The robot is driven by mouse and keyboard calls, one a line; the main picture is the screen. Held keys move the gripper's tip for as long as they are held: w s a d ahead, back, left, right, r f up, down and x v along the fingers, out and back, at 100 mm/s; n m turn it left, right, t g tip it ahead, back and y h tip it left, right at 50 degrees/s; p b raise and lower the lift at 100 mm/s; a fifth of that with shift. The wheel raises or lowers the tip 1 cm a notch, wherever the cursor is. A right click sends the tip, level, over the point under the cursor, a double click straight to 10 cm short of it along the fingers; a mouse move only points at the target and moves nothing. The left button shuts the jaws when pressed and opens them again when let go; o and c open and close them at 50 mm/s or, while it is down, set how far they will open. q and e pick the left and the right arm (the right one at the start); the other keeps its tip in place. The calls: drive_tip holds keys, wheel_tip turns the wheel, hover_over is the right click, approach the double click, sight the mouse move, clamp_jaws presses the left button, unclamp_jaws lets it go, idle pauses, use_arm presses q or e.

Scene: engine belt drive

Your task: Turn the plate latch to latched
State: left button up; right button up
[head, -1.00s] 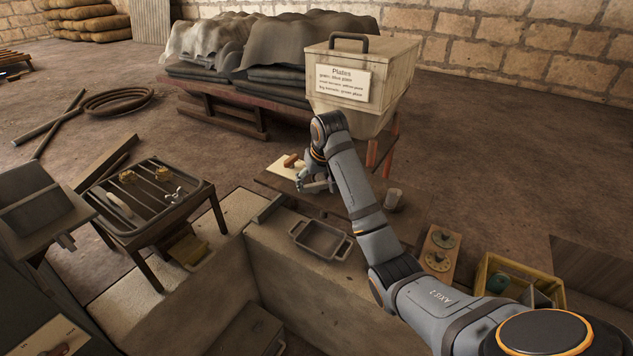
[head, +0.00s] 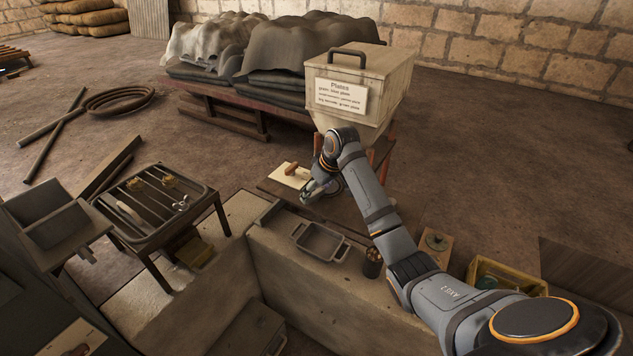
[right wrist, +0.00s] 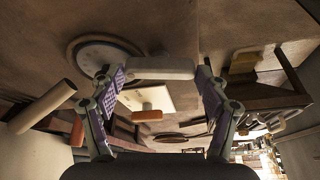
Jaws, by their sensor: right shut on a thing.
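My right gripper (head: 316,191) reaches down over the dark low table beyond the grey wall, just right of a pale board (head: 288,177) with an orange-brown wooden handle (head: 291,169). In the right wrist view its two purple-padded fingers (right wrist: 160,70) are shut on the ends of a pale, rounded bar (right wrist: 161,67). The same board (right wrist: 150,98) and orange handle (right wrist: 147,115) show beyond the fingers, apart from them. I cannot tell which of these parts is the plate latch, nor its turned position. My left gripper is not in view.
The box labelled Plates (head: 357,84) stands behind my right gripper. A grey tray (head: 320,241) and a dark cup (head: 373,262) are nearer me. A barred metal stand (head: 158,207) is at left. A yellow crate (head: 507,279) is at right, partly hidden by my arm.

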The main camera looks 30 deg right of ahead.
drive_tip(key=shift+r+n+y+p, duration=0.15)
drive_tip(key=shift+n+y+p, duration=0.15)
drive_tip(key=shift+n+p, duration=0.6)
drive_tip(key=shift+d+n, duration=0.1)
drive_tip(key=shift+n, duration=0.5)
drive_tip(key=shift+y, duration=0.3)
drive_tip(key=o, duration=1.1)
drive_tip(key=shift+o, duration=0.2)
